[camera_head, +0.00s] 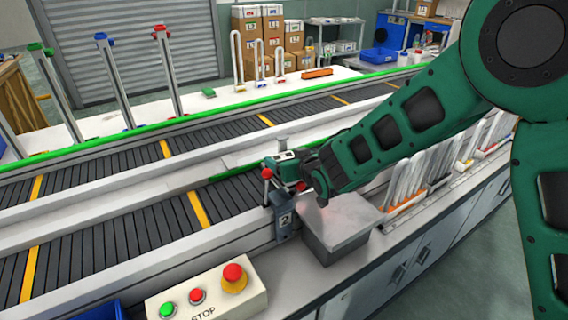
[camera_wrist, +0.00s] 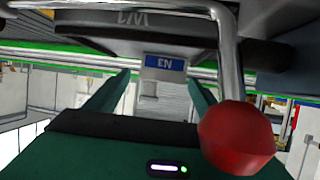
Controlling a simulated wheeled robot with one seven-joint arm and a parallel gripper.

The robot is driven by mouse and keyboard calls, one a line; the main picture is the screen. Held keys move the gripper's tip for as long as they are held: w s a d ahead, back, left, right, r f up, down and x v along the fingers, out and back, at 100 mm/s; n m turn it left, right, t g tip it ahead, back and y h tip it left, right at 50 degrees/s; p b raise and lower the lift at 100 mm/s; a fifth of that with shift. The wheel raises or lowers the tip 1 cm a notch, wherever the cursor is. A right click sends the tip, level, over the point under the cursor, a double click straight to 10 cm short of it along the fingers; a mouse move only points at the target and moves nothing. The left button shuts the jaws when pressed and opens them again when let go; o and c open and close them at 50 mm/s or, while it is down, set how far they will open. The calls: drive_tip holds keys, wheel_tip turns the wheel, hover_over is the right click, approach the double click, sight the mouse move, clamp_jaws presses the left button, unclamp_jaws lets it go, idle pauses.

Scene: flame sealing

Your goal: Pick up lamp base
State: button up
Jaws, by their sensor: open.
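My gripper (camera_head: 284,168) is at a grey station marked 2 (camera_head: 284,219), beside the conveyor. A lever with a red ball knob (camera_head: 267,173) is close to it. In the wrist view my two green fingers (camera_wrist: 153,92) are spread apart. A pale block with a blue label (camera_wrist: 164,63) appears between them; I cannot tell how far beyond the fingers it is. The red knob (camera_wrist: 236,136) and its metal rod are large in front at right. I cannot identify a lamp base with certainty, and nothing is visibly held.
A grey metal box (camera_head: 336,228) stands under my wrist. Racks of white tubes (camera_head: 407,187) line the counter at right. A button panel (camera_head: 205,297) sits in front. The conveyor (camera_head: 120,240) looks empty. White U-shaped tubes (camera_head: 258,60) stand on the back table.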

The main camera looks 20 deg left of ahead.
drive_tip(key=shift+x, duration=1.25)
drive_tip(key=c, duration=1.2)
drive_tip(key=shift+o, duration=0.2)
drive_tip(key=shift+r, duration=0.15)
